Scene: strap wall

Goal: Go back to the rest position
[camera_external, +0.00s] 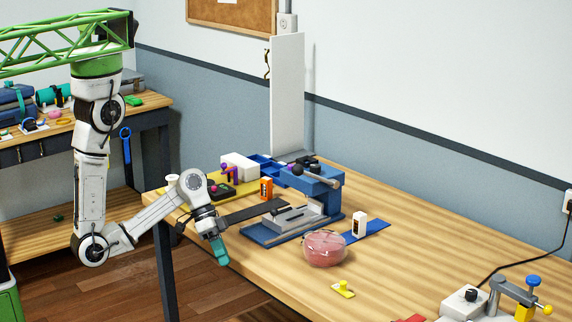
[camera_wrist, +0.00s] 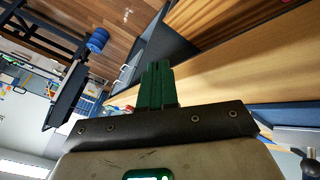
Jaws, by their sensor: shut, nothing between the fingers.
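My gripper (camera_external: 220,252) hangs at the end of my white arm, in front of the near left edge of the wooden table (camera_external: 290,279). Its teal fingers point down and are together, with nothing between them. In the wrist view my gripper (camera_wrist: 157,66) shows as two dark green fingers side by side, with the table edge and wood floor beyond. No object touches the fingers in either view.
A white upright panel (camera_external: 287,95) rises behind. A workbench (camera_external: 150,103) stands at left.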

